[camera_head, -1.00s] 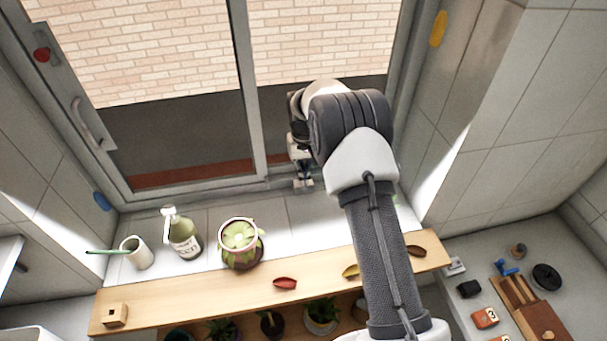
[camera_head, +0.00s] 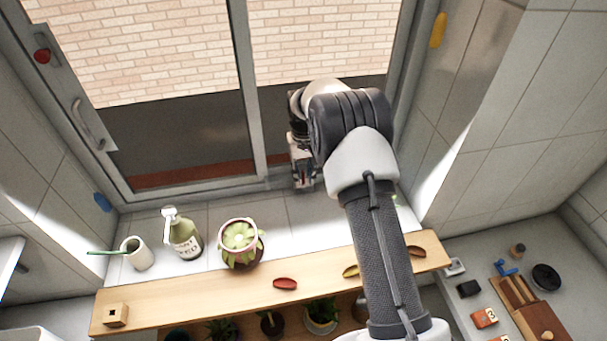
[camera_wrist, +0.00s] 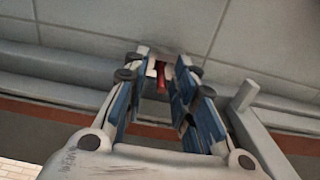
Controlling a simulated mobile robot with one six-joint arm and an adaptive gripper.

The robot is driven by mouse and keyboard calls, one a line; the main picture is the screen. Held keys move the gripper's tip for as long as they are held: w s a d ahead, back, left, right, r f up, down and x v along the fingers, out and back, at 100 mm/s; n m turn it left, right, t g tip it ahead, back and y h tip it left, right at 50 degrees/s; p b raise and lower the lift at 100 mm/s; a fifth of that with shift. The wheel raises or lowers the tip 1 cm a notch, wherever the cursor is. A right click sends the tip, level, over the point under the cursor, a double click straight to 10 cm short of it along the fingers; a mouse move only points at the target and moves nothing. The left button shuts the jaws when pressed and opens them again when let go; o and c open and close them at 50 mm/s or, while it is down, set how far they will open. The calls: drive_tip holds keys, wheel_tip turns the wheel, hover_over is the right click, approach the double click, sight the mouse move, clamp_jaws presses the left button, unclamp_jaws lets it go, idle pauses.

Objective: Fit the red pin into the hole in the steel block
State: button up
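The red pin (camera_wrist: 161,76) stands between the fingertips of my gripper (camera_wrist: 163,68) in the wrist view. Gaps show on both sides of it, so the fingers look open around the pin and do not grip it. A pale grey patch at the pin's far end seems to be the steel block (camera_wrist: 151,68); its hole is hidden. In the head view my gripper (camera_head: 302,178) points down at the sill by the window, with a speck of red between its fingers. The block is too small to make out there.
The window frame (camera_head: 252,150) is close behind my gripper. A potted succulent (camera_head: 240,255), a green bottle (camera_head: 184,240) and a white cup (camera_head: 137,253) stand to the left. A wooden shelf (camera_head: 210,293) runs in front. The sill between plant and gripper is clear.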

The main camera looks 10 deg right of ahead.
drive_tip(key=s+r+t, duration=0.1)
drive_tip(key=s+r, duration=0.2)
drive_tip(key=r, duration=0.8)
drive_tip(key=s+r, duration=0.3)
drive_tip(key=r, duration=0.8)
drive_tip(key=s+r+t, duration=0.1)
drive_tip(key=s+r, duration=0.6)
drive_tip(key=s, duration=0.4)
drive_tip(key=s+f+t, duration=0.2)
drive_tip(key=s, duration=2.1)
drive_tip(key=shift+f+t, duration=0.3)
drive_tip(key=shift+f, duration=0.05)
wheel_tip(320, 180, down, 17)
drive_tip(key=b, duration=1.6)
drive_tip(key=shift+b, duration=0.4)
